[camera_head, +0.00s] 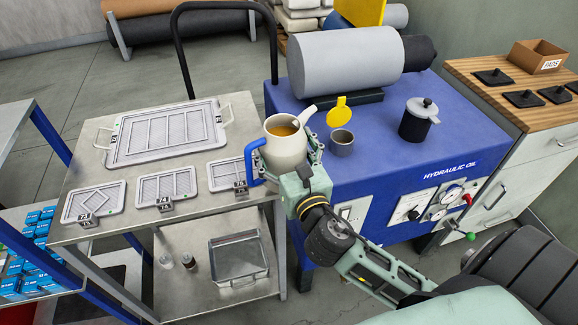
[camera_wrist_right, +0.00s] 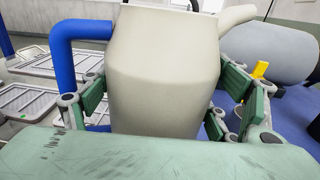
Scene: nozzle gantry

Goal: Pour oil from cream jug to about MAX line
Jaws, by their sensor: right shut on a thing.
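The cream jug (camera_head: 286,152) has a blue handle on its left and a spout pointing right, with amber oil (camera_head: 283,130) visible inside. It looks upright or nearly so. My right gripper (camera_head: 290,172) is shut around the jug's body; in the right wrist view the jug (camera_wrist_right: 165,75) stands between the green finger pads. The filler neck (camera_head: 342,141), a grey cup-like opening with its yellow cap (camera_head: 340,112) raised, is on the blue hydraulic unit (camera_head: 380,165), just right of the jug. The spout is apart from the neck. No MAX line can be made out. My left gripper is not in view.
A grey cylinder (camera_head: 345,65) lies on the unit's back, and a black canister with a grey lid (camera_head: 418,119) stands right of the neck. A steel cart (camera_head: 190,225) with framed trays is at left. A wooden-topped cabinet (camera_head: 500,95) is at right.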

